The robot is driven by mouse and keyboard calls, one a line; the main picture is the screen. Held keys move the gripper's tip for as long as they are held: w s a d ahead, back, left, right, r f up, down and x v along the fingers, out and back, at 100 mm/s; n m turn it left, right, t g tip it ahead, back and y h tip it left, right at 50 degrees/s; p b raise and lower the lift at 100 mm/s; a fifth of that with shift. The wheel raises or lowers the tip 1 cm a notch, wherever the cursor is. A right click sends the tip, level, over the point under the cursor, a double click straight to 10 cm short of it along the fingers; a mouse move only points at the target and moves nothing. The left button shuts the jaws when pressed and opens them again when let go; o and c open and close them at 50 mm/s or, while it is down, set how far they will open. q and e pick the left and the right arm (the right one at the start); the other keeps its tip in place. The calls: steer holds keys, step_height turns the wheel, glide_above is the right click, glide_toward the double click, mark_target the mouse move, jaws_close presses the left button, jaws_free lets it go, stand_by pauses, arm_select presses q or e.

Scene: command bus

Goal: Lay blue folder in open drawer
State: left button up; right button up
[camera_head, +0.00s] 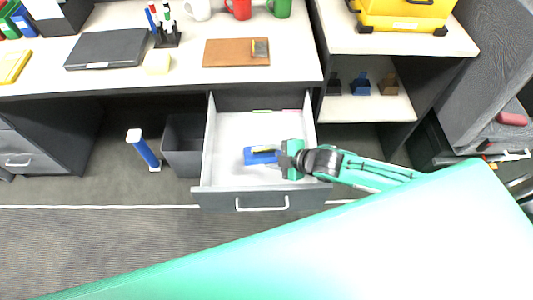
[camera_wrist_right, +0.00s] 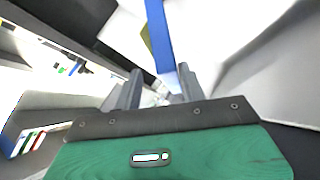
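The blue folder (camera_head: 260,155) is in the open drawer (camera_head: 228,125), near the drawer's middle, seen as a small blue shape with a pale mark. My right gripper (camera_head: 284,160) reaches in from the right, over the drawer, just right of the folder. In the right wrist view the folder shows as a narrow blue strip (camera_wrist_right: 158,38) beyond the fingertips. The two fingers of my right gripper (camera_wrist_right: 160,82) stand apart there, with a gap between them. The folder's near end lies close to the fingertips; whether it touches the drawer floor is hard to tell. My left gripper is not in view.
Small green and pink items (camera_head: 291,111) lie at the drawer's back. A dark bin (camera_head: 184,145) stands left of the drawer, beside a blue object with a white top (camera_head: 143,148). The desk (camera_head: 185,75) is above; a shelf with stamps (camera_head: 361,84) is at right.

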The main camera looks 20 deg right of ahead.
steer(key=v, duration=1.1)
steer(key=shift+r, duration=0.15)
